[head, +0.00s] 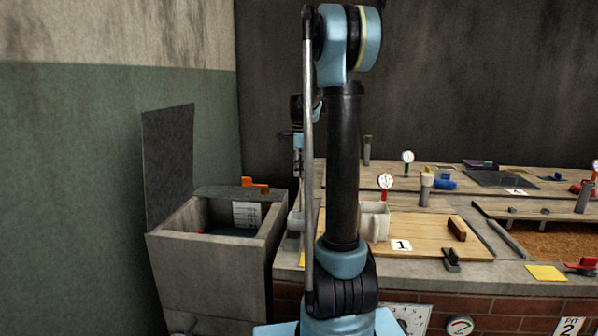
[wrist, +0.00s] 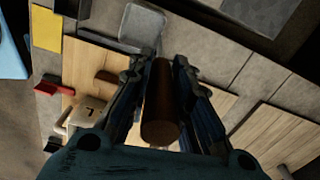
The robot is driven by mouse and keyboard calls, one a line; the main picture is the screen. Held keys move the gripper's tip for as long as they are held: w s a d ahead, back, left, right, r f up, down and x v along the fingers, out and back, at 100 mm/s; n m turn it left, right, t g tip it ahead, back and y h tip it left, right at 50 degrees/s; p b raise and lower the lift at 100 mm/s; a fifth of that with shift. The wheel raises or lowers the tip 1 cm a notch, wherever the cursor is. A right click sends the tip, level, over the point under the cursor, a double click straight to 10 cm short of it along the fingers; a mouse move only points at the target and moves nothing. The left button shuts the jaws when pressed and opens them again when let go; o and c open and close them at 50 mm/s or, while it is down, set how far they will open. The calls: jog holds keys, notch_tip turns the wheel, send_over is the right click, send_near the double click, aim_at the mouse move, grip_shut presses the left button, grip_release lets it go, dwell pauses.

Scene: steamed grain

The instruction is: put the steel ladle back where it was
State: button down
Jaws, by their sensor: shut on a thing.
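In the wrist view, my gripper (wrist: 172,62) is shut on a brown, rounded handle (wrist: 160,118), which runs lengthwise between its two dark fingers. I take it for the handle of the steel ladle. A grey, rounded piece (wrist: 140,27) shows just beyond the fingertips; I cannot tell whether it is the ladle's bowl. In the head view my own arm stands in front, and the ladle cannot be made out there. The numbered wooden board (head: 425,229) lies on the counter to the right of my arm.
An open grey bin (head: 178,262) with a raised lid (head: 168,160) is at the left. Gauges, a red fitting (head: 583,267) and a brown-filled pit (head: 545,242) are to the right.

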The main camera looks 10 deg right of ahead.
jog(key=c, duration=1.5)
grip_release()
jog(key=shift+o, duration=0.2)
notch_tip(320, 180, up, 12)
jog(key=shift+r, duration=0.1)
jog(key=s+f+n, duration=0.6)
jog(key=s+f, duration=0.2)
jog(key=s, duration=0.5)
jog(key=s+a+f+n+t, duration=0.1)
jog(key=s+f+n, duration=0.6)
jog(key=s, duration=0.5)
jog(key=s+f+n+t, duration=0.1)
jog(key=s+f+n, duration=0.6)
jog(key=s+f, duration=0.4)
jog(key=s, duration=0.2)
jog(key=shift+s+a, duration=0.25)
jog(key=shift+s, duration=0.05)
